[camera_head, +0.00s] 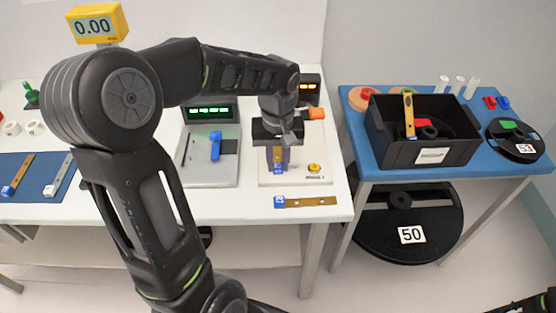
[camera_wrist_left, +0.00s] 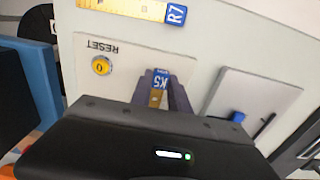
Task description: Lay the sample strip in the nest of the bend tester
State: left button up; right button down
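The bend tester (camera_head: 322,177) is a pale plate on the white table with a yellow reset button (camera_head: 314,168), an orange-tipped part and a display behind. My left gripper (camera_head: 277,150) points down over the plate. Its fingers (camera_wrist_left: 161,95) close on both sides of a brown sample strip with a blue K5 tag (camera_wrist_left: 160,80), which also shows below the gripper in the head view (camera_head: 278,160). The gripper hides the nest and most of the strip, so I cannot tell whether the strip touches the nest.
Another strip, tagged R7 (camera_wrist_left: 130,8), lies in front of the tester near the table's edge (camera_head: 310,202). A grey device (camera_head: 195,175) stands to the left. A blue mat (camera_head: 40,172) holds more strips. A black bin (camera_head: 445,153) stands on the blue table (camera_head: 365,150) at right.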

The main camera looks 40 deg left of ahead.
pick_arm(q)
jog(key=o, duration=0.4)
jog(key=shift+o, duration=0.2)
notch_tip(320, 180, up, 12)
jog(key=shift+r+p, duration=0.2)
jog(key=shift+p, duration=0.1)
dwell(0.9)
